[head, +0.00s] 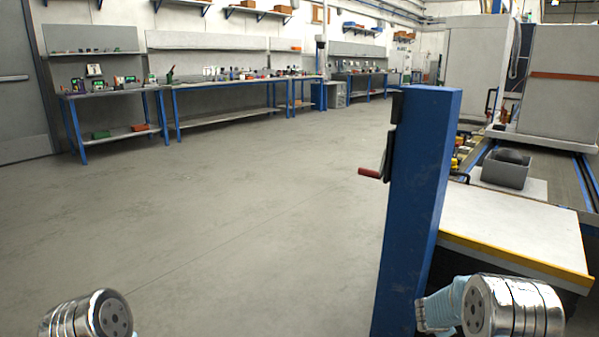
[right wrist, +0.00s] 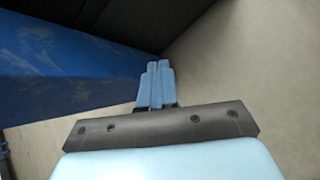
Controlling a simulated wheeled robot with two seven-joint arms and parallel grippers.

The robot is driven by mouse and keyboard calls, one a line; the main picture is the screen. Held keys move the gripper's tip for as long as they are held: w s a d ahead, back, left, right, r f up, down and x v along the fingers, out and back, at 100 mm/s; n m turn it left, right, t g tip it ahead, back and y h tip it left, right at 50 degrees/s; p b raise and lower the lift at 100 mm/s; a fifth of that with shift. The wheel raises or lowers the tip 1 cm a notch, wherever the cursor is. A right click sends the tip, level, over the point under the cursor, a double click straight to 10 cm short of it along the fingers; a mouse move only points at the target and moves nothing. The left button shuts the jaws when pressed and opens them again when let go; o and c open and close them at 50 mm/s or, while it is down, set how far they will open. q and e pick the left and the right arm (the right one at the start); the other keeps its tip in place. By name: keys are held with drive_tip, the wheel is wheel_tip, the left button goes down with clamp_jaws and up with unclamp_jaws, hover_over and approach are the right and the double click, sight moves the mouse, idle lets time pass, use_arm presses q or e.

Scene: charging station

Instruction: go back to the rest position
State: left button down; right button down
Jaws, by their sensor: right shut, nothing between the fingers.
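In the right wrist view my right gripper (right wrist: 155,82) is shut, its light blue fingers together with nothing between them. The blue post (right wrist: 70,72) fills the upper left of that view, close beside the fingers; I cannot tell whether they touch it. In the head view the blue post (head: 418,190) stands upright at centre right, with a red-handled lever on its left side. Part of my right arm shows at the bottom right, just right of the post. Part of my left arm shows at the bottom left. Neither gripper's fingers show in the head view.
A white table (head: 510,225) with a yellow edge stands right of the post. A grey bin (head: 505,168) sits behind it by large machine cabinets. Workbenches (head: 225,92) line the back wall. The grey floor (head: 240,200) left of the post is clear.

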drive_tip(key=s+a+f+m+g+y+p, duration=0.1)
drive_tip(key=s+a+f+m+g+y, duration=0.2)
drive_tip(key=s+a+f, duration=0.4)
drive_tip(key=s+a+f+m+g+y+p, duration=0.15)
drive_tip(key=s+a+f+m+y, duration=0.35)
drive_tip(key=s+a, duration=0.5)
drive_tip(key=s+a+m+y+p, duration=0.1)
drive_tip(key=s+a+m, duration=0.4)
drive_tip(key=s+m, duration=0.2)
drive_tip(key=s+a+m+g+y+p, duration=0.1)
drive_tip(key=s+a+m, duration=0.5)
drive_tip(key=s+m, duration=0.2)
drive_tip(key=shift+s, duration=0.8)
drive_tip(key=shift+a+r, duration=0.1)
